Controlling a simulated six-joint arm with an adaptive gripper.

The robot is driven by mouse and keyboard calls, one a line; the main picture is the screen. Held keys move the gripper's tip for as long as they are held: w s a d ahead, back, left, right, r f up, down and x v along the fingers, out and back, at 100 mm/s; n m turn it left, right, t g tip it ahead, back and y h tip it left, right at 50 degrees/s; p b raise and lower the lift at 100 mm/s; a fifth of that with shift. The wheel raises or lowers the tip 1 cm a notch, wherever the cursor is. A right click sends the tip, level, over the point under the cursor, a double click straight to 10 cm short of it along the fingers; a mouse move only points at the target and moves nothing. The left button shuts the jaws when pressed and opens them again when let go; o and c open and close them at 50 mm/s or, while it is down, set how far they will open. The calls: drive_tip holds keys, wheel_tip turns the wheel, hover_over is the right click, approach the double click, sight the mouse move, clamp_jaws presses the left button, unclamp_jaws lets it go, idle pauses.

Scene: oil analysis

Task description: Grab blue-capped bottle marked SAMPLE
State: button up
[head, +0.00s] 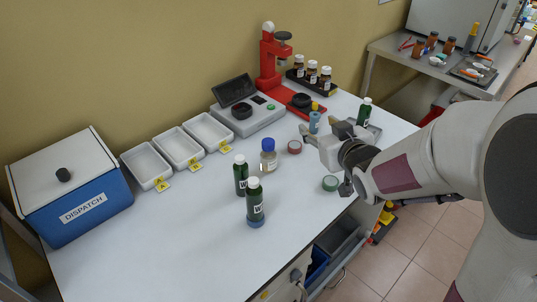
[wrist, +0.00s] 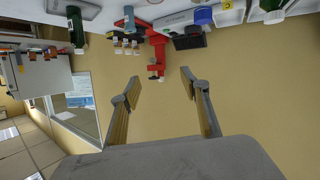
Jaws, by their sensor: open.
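The blue-capped bottle (head: 268,161) stands upright near the middle of the white table in the head view. It is clear with a pale label, whose text is too small to read. Its blue cap also shows at the top of the upside-down wrist view (wrist: 203,16). My gripper (wrist: 160,81) is open with nothing between its fingers. In the head view it is above the table, to the right of the blue-capped bottle and apart from it.
Two green bottles with white caps, one behind (head: 241,176) and one in front (head: 255,200), stand left of the blue-capped bottle. A blue DISPATCH box (head: 85,205), white trays (head: 146,163), a red press (head: 268,60) and brown bottles (head: 312,72) line the wall side.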

drive_tip(key=w+a+f+n+y, duration=0.1)
drive_tip(key=a+f+y, duration=0.1)
drive_tip(key=a+y, duration=0.1)
drive_tip(key=w+a+f+n+t+y, duration=0.1)
drive_tip(key=a+f+y, duration=0.1)
drive_tip(key=a, duration=0.3)
drive_tip(key=shift+w+a+f+y, duration=0.2)
drive_tip(key=shift+a+f+y, duration=0.1)
drive_tip(key=shift+y, duration=0.4)
approach(272, 146)
drive_tip(key=shift+x, duration=2.2)
drive_tip(key=shift+a+f, duration=0.15)
drive_tip(key=shift+w+a, duration=0.25)
drive_tip(key=shift+w, duration=0.25)
